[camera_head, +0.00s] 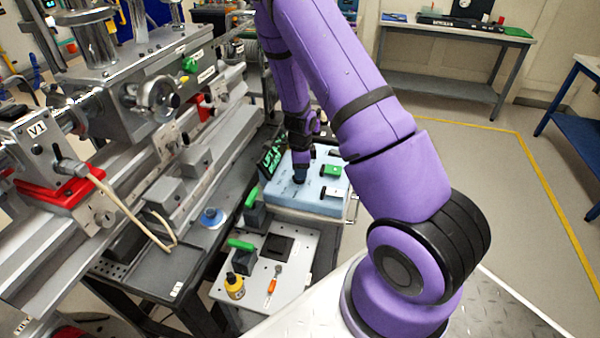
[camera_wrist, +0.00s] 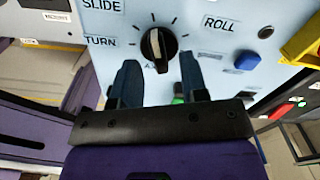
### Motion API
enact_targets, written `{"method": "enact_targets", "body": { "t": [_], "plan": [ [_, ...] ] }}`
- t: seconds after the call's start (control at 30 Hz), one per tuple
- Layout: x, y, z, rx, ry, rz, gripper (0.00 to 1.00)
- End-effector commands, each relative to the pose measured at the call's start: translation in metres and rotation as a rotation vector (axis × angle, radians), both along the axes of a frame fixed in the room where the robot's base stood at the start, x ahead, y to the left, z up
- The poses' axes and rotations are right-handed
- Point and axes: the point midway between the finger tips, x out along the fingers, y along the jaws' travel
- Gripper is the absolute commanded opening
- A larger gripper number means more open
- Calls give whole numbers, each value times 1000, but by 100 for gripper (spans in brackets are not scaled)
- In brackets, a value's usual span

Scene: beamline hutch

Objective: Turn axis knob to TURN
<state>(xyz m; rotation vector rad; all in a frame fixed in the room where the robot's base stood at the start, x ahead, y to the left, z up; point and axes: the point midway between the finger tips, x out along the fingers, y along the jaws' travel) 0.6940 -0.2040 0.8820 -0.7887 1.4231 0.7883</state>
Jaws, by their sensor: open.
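The axis knob (camera_wrist: 158,48) is black and round with a white stripe, on a light blue panel (camera_wrist: 200,14). Its stripe stands near upright in the wrist view, slightly tilted. The labels SLIDE (camera_wrist: 101,5), TURN (camera_wrist: 101,41) and ROLL (camera_wrist: 219,22) surround it, TURN on its left. My gripper (camera_wrist: 159,64) is open, with one dark blue finger on each side below the knob. The fingertips appear close to it, but contact cannot be told. In the head view my gripper (camera_head: 301,176) points down at the light blue control box (camera_head: 300,205) and hides the knob.
A blue button (camera_wrist: 238,31) and a yellow part (camera_wrist: 304,42) sit right of the knob. A green display (camera_head: 272,155) stands at the box's left edge. Beamline equipment (camera_head: 150,110) fills the left.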

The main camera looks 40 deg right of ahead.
Motion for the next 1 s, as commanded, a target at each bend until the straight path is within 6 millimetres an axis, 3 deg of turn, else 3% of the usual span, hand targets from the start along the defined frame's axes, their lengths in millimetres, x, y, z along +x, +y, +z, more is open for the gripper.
{"method": "enact_targets", "body": {
  "t": [0.2,0.47,0.5,0.67,1.0],
  "plan": [
    [0,0,-15,0,0,-1,40],
    [0,0,-16,0,0,0,40],
    [0,0,-16,0,0,0,38],
    [0,0,-16,0,0,0,1],
    [0,0,-16,1,-1,22,0]
  ]
}}
